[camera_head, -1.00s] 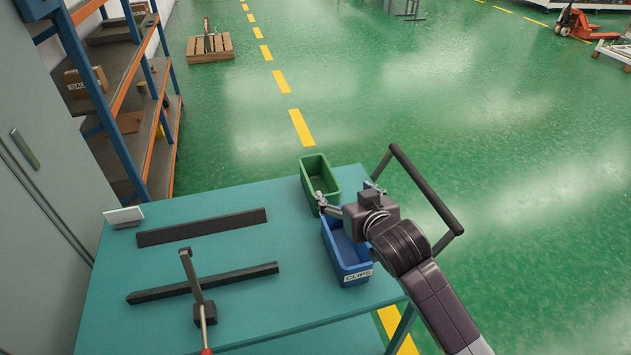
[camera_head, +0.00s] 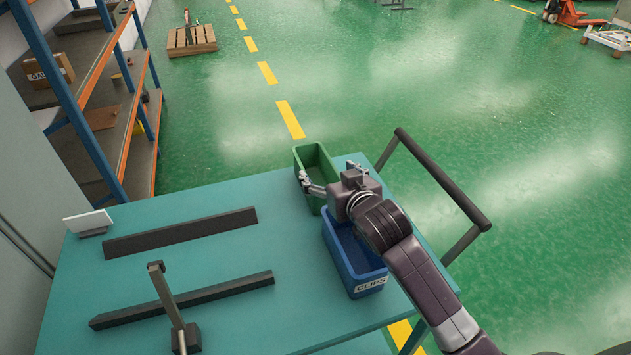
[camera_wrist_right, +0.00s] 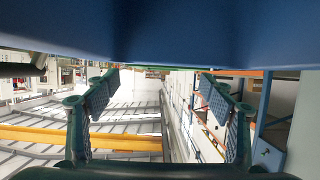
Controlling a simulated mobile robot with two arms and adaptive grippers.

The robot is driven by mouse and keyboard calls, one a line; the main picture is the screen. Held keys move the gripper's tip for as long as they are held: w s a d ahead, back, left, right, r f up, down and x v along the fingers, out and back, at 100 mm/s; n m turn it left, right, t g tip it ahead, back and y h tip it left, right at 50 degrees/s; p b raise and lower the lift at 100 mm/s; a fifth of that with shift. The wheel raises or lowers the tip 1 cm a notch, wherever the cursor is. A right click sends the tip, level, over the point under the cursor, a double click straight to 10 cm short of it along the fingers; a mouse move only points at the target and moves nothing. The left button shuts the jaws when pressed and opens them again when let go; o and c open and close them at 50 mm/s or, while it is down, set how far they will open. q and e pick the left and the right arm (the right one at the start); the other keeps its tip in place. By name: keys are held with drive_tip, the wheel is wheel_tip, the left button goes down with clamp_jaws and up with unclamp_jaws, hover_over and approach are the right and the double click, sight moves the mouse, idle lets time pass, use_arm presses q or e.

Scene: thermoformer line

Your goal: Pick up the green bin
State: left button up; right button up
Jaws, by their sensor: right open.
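The green bin (camera_head: 303,160) is an open rectangular tub standing at the far right edge of the teal table, in the head view. My right gripper (camera_head: 328,172) is open over the bin's near right part, one finger to the left over the bin and the other to its right. Whether either finger touches the bin I cannot tell. The gripper and wrist hide part of the bin. In the right wrist view the two padded fingers (camera_wrist_right: 160,98) stand wide apart with nothing visibly held between them. My left gripper is not in view.
A blue bin (camera_head: 345,268) labelled CLIPS stands just nearer than the green bin, partly under my right arm. Two dark bars (camera_head: 180,232) and an upright metal piece (camera_head: 165,295) occupy the teal table (camera_head: 250,320). A black handle rail (camera_head: 440,180) rises at the right.

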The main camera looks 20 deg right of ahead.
drive_tip(key=shift+a+x, duration=0.25)
drive_tip(key=shift+x, duration=1.4)
drive_tip(key=shift+a+x, duration=0.2)
drive_tip(key=shift+x, duration=1.45)
drive_tip(key=shift+s, duration=0.1)
drive_tip(key=shift+c, duration=0.2)
drive_tip(key=c, duration=1.3)
drive_tip(key=shift+c, duration=0.5)
drive_tip(key=shift+r, duration=0.1)
